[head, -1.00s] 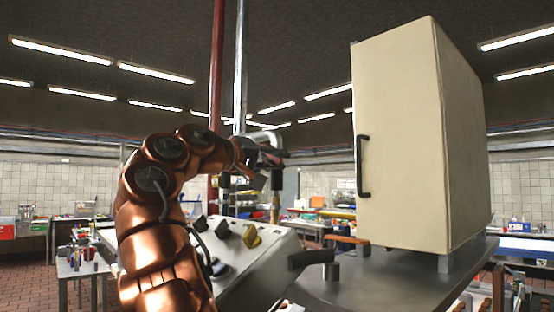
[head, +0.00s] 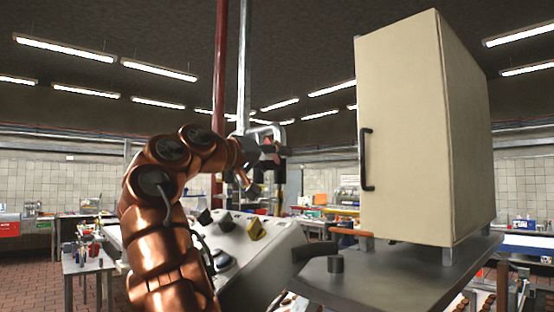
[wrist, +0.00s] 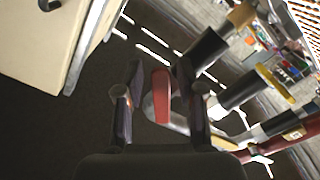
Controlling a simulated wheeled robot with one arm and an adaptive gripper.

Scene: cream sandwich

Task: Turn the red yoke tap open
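The red yoke tap (wrist: 161,96) shows in the wrist view as a narrow red bar on a pale curved pipe. My gripper (wrist: 160,70) is open, with one dark finger on each side of the red bar. A gap shows on both sides, so the fingers appear not to touch it. In the head view the red tap (head: 268,147) is a small red patch beside my gripper (head: 264,160), below the bend of the pale pipe. My gripper partly hides it there, and the exact finger spacing is hard to read.
A cream cabinet (head: 405,135) with a black handle stands to the right on a dark counter (head: 390,285). A white sloped panel with knobs (head: 245,250) is below the arm. A red pole (head: 219,80) and dark pipe fittings (wrist: 205,50) are close to my gripper.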

